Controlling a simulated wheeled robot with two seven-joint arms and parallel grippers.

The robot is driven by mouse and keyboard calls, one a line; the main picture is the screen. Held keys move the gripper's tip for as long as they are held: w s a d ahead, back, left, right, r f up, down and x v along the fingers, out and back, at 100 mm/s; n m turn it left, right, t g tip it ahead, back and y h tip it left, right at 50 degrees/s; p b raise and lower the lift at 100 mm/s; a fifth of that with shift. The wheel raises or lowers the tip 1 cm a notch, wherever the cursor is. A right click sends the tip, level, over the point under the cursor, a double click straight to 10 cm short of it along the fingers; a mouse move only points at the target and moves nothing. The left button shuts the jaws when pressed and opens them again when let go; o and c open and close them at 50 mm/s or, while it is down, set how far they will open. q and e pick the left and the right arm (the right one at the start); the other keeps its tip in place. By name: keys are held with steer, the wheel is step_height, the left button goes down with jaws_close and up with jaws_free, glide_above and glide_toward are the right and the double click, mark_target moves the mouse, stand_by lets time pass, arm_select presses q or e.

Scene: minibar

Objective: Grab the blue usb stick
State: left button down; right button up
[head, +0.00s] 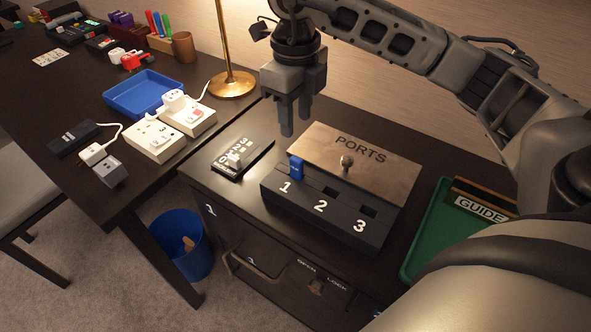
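The blue usb stick (297,167) stands upright at slot 1 of the dark port block (320,238), whose front carries the numbers 1, 2 and 3. Its lower end is hidden in the slot. Slots 2 and 3 show as dark empty openings. My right gripper (295,122) points down above and slightly behind the stick, apart from it. Its two fingers show a gap with nothing between them. My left gripper is not in view.
A wooden PORTS panel (378,168) with a knob rises behind the slots. A brass lamp (230,82) stands behind. A green tray (428,232) with a GUIDE sign is at right. A blue bin (181,238) stands on the floor.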

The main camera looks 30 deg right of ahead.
glide_above(296, 159)
step_height(296, 159, down, 6)
steer(key=shift+w+d+r, duration=0.1)
steer(key=shift+w+r, duration=0.05)
steer(key=shift+r, duration=0.1)
steer(key=shift+s+f+p, duration=0.2)
steer(key=shift+f+p, duration=0.1)
steer(key=shift+f, duration=2.45)
jaws_close()
